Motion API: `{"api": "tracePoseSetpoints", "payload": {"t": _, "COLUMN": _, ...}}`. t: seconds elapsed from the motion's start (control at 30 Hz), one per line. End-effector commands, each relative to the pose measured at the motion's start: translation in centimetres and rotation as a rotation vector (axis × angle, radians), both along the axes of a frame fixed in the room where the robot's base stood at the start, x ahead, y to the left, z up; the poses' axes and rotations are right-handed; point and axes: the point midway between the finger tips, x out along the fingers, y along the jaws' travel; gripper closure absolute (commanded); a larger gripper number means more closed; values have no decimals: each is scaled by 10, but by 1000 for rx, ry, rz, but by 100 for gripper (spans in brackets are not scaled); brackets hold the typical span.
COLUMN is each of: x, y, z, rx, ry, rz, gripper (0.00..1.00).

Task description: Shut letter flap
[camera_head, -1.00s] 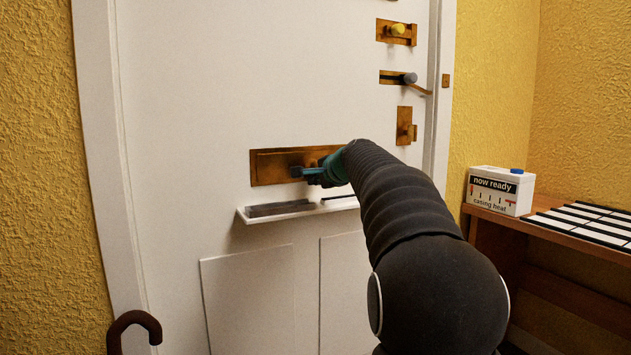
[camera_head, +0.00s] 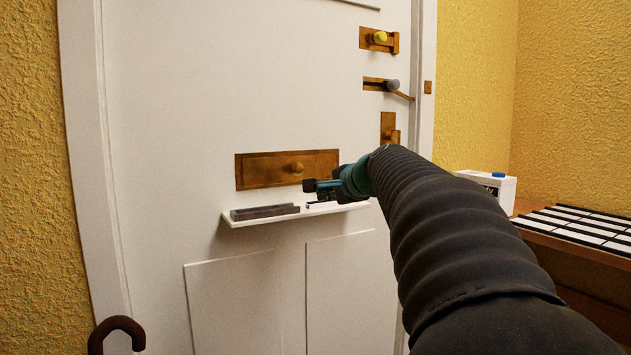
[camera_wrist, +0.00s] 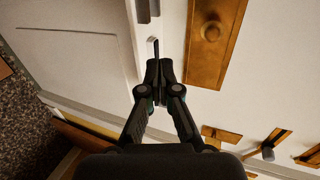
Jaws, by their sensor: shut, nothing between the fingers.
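The letter flap (camera_head: 265,171) is a brass plate with a round knob (camera_head: 296,168), set low in the white door. It looks flat against its frame, with no gap that I can see. In the wrist view the flap (camera_wrist: 205,62) and its knob (camera_wrist: 211,31) show at the top right. My gripper (camera_head: 309,186) is shut and empty. In the head view its tips appear just below and right of the knob, apart from it. In the wrist view the closed fingertips (camera_wrist: 158,66) lie left of the flap.
A small white shelf (camera_head: 240,221) below the flap carries a dark grey bar (camera_head: 265,212). Brass latches (camera_head: 380,40) line the door's right side. A wooden table (camera_head: 560,238) with a black-and-white board stands right. An umbrella handle (camera_head: 117,324) is at lower left.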

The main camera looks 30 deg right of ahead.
Motion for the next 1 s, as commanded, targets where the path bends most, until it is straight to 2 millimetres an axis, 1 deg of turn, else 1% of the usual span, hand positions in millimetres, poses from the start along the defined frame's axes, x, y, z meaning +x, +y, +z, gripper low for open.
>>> {"api": "tracePoseSetpoints", "payload": {"t": 0.03, "x": 3, "y": 1, "z": 8, "rx": 4, "ry": 6, "rz": 5, "gripper": 100}}
{"api": "tracePoseSetpoints", "payload": {"t": 0.1, "x": 11, "y": 3, "z": 13, "rx": 11, "ry": 18, "rz": 14, "gripper": 100}}
{"api": "tracePoseSetpoints", "payload": {"t": 0.17, "x": 19, "y": 3, "z": 27, "rx": 8, "ry": 18, "rz": 21, "gripper": 100}}
{"api": "tracePoseSetpoints", "payload": {"t": 0.27, "x": 37, "y": 3, "z": 59, "rx": -34, "ry": 20, "rz": 47, "gripper": 100}}
{"api": "tracePoseSetpoints", "payload": {"t": 0.33, "x": 48, "y": 5, "z": 83, "rx": -104, "ry": 29, "rz": 90, "gripper": 100}}
{"api": "tracePoseSetpoints", "payload": {"t": 0.4, "x": 58, "y": 8, "z": 109, "rx": -220, "ry": 42, "rz": 154, "gripper": 100}}
{"api": "tracePoseSetpoints", "payload": {"t": 0.47, "x": 65, "y": 10, "z": 130, "rx": -348, "ry": 57, "rz": 224, "gripper": 100}}
{"api": "tracePoseSetpoints", "payload": {"t": 0.5, "x": 68, "y": 12, "z": 142, "rx": -441, "ry": 70, "rz": 274, "gripper": 100}}
{"api": "tracePoseSetpoints", "payload": {"t": 0.6, "x": 70, "y": 12, "z": 168, "rx": -689, "ry": 107, "rz": 401, "gripper": 100}}
{"api": "tracePoseSetpoints", "payload": {"t": 0.73, "x": 61, "y": 8, "z": 184, "rx": -979, "ry": 158, "rz": 551, "gripper": 100}}
{"api": "tracePoseSetpoints", "payload": {"t": 0.8, "x": 52, "y": 5, "z": 188, "rx": -1110, "ry": 184, "rz": 621, "gripper": 100}}
{"api": "tracePoseSetpoints", "payload": {"t": 0.87, "x": 44, "y": 4, "z": 192, "rx": -1201, "ry": 204, "rz": 677, "gripper": 100}}
{"api": "tracePoseSetpoints", "payload": {"t": 0.9, "x": 40, "y": 4, "z": 191, "rx": -1247, "ry": 215, "rz": 713, "gripper": 100}}
{"api": "tracePoseSetpoints", "payload": {"t": 1.0, "x": 35, "y": 4, "z": 185, "rx": -1317, "ry": 234, "rz": 788, "gripper": 100}}
